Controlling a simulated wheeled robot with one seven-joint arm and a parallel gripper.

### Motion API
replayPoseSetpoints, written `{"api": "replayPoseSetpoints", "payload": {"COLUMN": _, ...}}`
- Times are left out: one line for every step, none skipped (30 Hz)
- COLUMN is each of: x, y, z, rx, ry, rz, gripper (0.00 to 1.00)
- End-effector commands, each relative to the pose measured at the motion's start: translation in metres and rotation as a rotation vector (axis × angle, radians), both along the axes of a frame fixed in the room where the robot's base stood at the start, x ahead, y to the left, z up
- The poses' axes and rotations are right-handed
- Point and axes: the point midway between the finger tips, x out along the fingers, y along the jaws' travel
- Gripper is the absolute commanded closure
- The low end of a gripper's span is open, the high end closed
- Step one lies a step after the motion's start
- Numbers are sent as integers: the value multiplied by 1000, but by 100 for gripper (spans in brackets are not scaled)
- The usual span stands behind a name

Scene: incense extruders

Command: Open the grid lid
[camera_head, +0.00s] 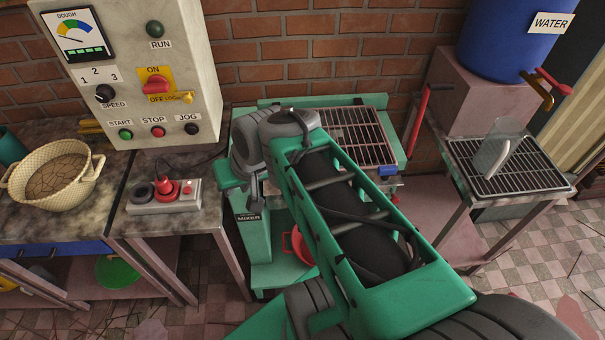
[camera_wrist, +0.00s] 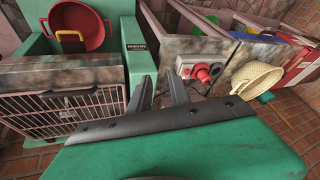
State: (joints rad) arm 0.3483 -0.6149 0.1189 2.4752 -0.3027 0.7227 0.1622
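The grid lid (camera_head: 362,132) is a dark barred grate lying flat on top of the green mixer (camera_head: 262,252), and it looks shut. My arm covers its left part in the head view. In the wrist view the grid lid (camera_wrist: 40,118) fills the lower left, with a small bar-like handle (camera_wrist: 72,92) near its edge. My gripper (camera_wrist: 160,82) shows two dark fingers apart with nothing between them. It is beside the lid, near the mixer's labelled leg, and not touching the lid.
A red lever (camera_head: 418,115) stands right of the mixer. A red bowl (camera_wrist: 80,25) sits below it. To the left is a counter with a socket box (camera_head: 165,196), red plug and woven basket (camera_head: 54,174).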

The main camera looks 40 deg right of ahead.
Motion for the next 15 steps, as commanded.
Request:
{"api": "replayPoseSetpoints", "payload": {"x": 4, "y": -18, "z": -58, "rx": 76, "ry": -19, "rz": -99, "gripper": 77}}
{"api": "replayPoseSetpoints", "payload": {"x": 7, "y": -26, "z": -75, "rx": 130, "ry": -42, "rz": -155, "gripper": 77}}
{"api": "replayPoseSetpoints", "payload": {"x": 12, "y": -40, "z": -89, "rx": 200, "ry": -82, "rz": -235, "gripper": 77}}
{"api": "replayPoseSetpoints", "payload": {"x": 14, "y": -49, "z": -101, "rx": 256, "ry": -112, "rz": -296, "gripper": 77}}
{"api": "replayPoseSetpoints", "payload": {"x": 16, "y": -59, "z": -112, "rx": 313, "ry": -147, "rz": -359, "gripper": 77}}
{"api": "replayPoseSetpoints", "payload": {"x": 18, "y": -74, "z": -125, "rx": 394, "ry": -198, "rz": -445, "gripper": 77}}
{"api": "replayPoseSetpoints", "payload": {"x": 18, "y": -86, "z": -133, "rx": 454, "ry": -242, "rz": -509, "gripper": 77}}
{"api": "replayPoseSetpoints", "payload": {"x": 18, "y": -99, "z": -140, "rx": 515, "ry": -289, "rz": -575, "gripper": 77}}
{"api": "replayPoseSetpoints", "payload": {"x": 16, "y": -117, "z": -147, "rx": 598, "ry": -358, "rz": -662, "gripper": 77}}
{"api": "replayPoseSetpoints", "payload": {"x": 14, "y": -131, "z": -151, "rx": 662, "ry": -415, "rz": -726, "gripper": 77}}
{"api": "replayPoseSetpoints", "payload": {"x": 10, "y": -145, "z": -153, "rx": 723, "ry": -475, "rz": -787, "gripper": 77}}
{"api": "replayPoseSetpoints", "payload": {"x": 4, "y": -162, "z": -152, "rx": 795, "ry": -547, "rz": -857, "gripper": 77}}
{"api": "replayPoseSetpoints", "payload": {"x": 0, "y": -172, "z": -149, "rx": 839, "ry": -597, "rz": -895, "gripper": 77}}
{"api": "replayPoseSetpoints", "payload": {"x": -5, "y": -182, "z": -147, "rx": 876, "ry": -641, "rz": -930, "gripper": 77}}
{"api": "replayPoseSetpoints", "payload": {"x": -11, "y": -193, "z": -143, "rx": 919, "ry": -693, "rz": -966, "gripper": 77}}
